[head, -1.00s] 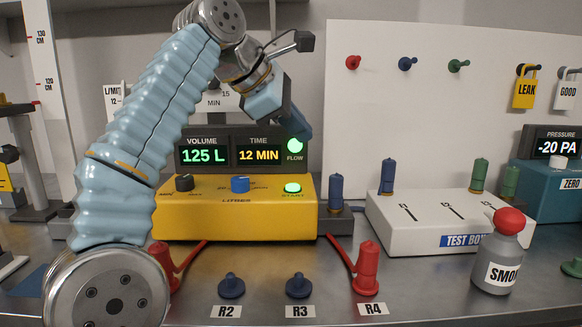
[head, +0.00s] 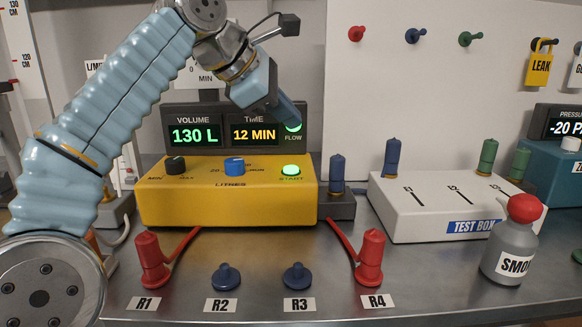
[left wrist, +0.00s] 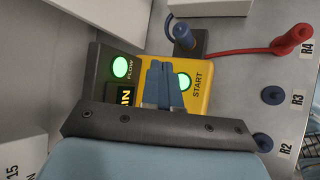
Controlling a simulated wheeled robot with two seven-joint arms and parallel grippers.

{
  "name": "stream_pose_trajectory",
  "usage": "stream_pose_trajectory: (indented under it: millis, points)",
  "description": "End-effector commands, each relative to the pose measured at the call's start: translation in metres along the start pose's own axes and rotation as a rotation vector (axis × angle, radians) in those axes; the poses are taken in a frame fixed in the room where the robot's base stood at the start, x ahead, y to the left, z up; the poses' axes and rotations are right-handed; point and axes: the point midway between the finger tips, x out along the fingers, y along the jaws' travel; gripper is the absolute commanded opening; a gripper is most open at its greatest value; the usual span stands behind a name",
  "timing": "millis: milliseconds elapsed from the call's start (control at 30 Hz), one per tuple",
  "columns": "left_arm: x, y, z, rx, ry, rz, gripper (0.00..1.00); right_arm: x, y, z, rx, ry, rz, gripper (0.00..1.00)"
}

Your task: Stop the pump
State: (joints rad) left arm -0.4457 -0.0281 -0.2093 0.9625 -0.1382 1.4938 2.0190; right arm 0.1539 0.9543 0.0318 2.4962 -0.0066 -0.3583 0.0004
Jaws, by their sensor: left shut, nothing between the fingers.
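The yellow pump (head: 228,206) stands on the bench with its dark display (head: 235,131) behind, reading 130 L and 12 MIN. Its green START button (head: 291,170) is lit, and so is the green FLOW light (head: 293,127). My left gripper (head: 296,119) is shut and empty, above the pump in front of the display's right end, fingers pointing down. In the left wrist view the shut blue fingers (left wrist: 163,84) lie beside the START button (left wrist: 184,80), over the pump (left wrist: 203,98); I cannot tell the height gap. My right gripper is out of view.
The white test box (head: 412,220) and a grey smoke bottle (head: 510,243) are at right. Bench between the pump and front plugs is mostly clear.

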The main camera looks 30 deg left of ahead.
Motion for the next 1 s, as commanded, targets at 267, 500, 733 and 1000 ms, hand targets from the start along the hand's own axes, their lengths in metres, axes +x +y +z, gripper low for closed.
stream_pose_trajectory:
  millis: [267, 500, 733, 1000]
  points:
    - [0.03, -0.022, -0.022, 0.001, 0.001, 0.0, 0.0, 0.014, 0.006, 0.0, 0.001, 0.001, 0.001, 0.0]
    - [0.038, -0.028, -0.028, 0.001, 0.0, 0.0, 0.0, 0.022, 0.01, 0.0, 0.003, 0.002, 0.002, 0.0]
    - [0.038, -0.028, -0.028, 0.001, 0.0, 0.0, 0.0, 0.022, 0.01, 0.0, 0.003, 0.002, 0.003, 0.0]
    - [0.038, -0.028, -0.028, 0.001, 0.0, 0.0, 0.0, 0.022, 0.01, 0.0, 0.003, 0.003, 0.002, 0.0]
